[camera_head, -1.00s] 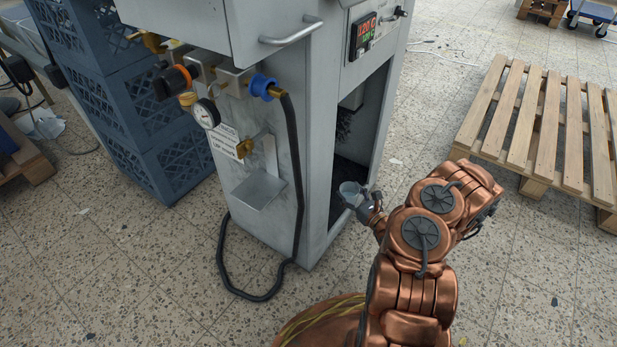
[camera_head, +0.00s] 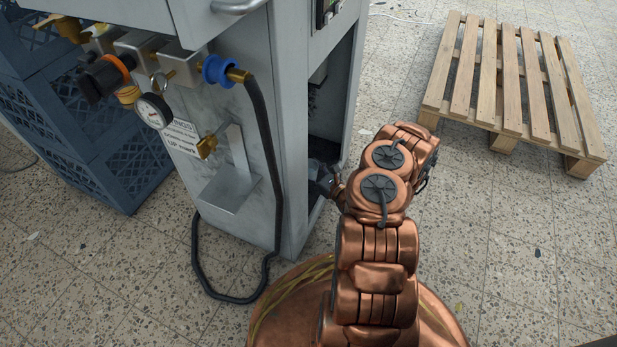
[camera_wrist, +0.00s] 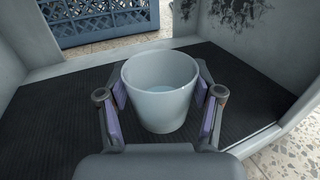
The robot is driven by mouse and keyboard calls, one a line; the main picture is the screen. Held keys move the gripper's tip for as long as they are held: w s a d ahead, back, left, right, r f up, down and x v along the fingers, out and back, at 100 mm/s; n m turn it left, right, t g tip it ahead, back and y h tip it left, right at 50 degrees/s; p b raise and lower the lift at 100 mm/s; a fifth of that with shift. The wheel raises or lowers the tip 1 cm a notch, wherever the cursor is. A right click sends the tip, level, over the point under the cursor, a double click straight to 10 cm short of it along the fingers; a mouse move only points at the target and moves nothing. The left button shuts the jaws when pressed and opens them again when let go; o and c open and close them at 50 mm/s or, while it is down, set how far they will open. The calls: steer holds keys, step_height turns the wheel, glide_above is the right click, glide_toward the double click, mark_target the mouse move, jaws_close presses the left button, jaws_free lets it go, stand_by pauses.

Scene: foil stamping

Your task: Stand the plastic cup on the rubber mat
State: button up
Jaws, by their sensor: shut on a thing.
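The plastic cup (camera_wrist: 160,108) is pale, open at the top and upright in the wrist view. My gripper (camera_wrist: 160,92) has its two padded fingers closed on the cup's sides. The black ribbed rubber mat (camera_wrist: 55,118) covers the floor of the machine's bay, and the cup is over it. I cannot tell whether the cup's base touches the mat. In the head view my gripper (camera_head: 322,178) reaches into the bay opening, and the cup is hidden there.
The grey machine (camera_head: 283,150) has a side post by the opening. Its wall shelf (camera_head: 228,188) and black hose (camera_head: 270,180) are on the left. Blue crates (camera_head: 95,150) stand behind on the left. A wooden pallet (camera_head: 515,85) lies on the right, with open floor before it.

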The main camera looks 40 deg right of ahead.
steer(key=shift+f+b, duration=0.5)
steer(key=shift+f, duration=1)
steer(key=shift+f, duration=0.15)
steer(key=o, duration=1.1)
steer(key=shift+o, duration=0.2)
steer(key=shift+r, duration=0.2)
steer(key=s+d+p, duration=0.2)
steer(key=s+p, duration=0.3)
steer(key=s, duration=0.7)
